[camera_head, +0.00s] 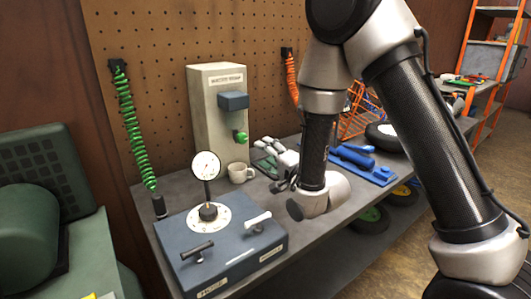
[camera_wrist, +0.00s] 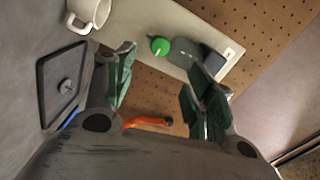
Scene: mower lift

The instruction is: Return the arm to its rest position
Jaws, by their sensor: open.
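My arm (camera_head: 408,110) reaches down from the top right over the grey workbench. My gripper (camera_head: 268,158) hangs low above the bench, just right of a white mug (camera_head: 240,174) and in front of a beige machine (camera_head: 205,115). In the wrist view my gripper (camera_wrist: 160,78) has its two green-padded fingers wide apart, with nothing held between them. The mug (camera_wrist: 92,12) lies beyond the left finger, apart from it. The machine's green knob (camera_wrist: 160,46) shows beyond the gap between the fingers. Part of the gripper is hidden behind my wrist in the head view.
A blue-grey box (camera_head: 222,250) with a dial gauge (camera_head: 205,165) and two handles stands at the front left. A blue tool (camera_head: 352,157) lies right of my wrist. Coiled green (camera_head: 130,125) and orange (camera_head: 291,75) hoses hang from the pegboard (camera_head: 165,40). An orange shelf (camera_head: 480,85) stands far right.

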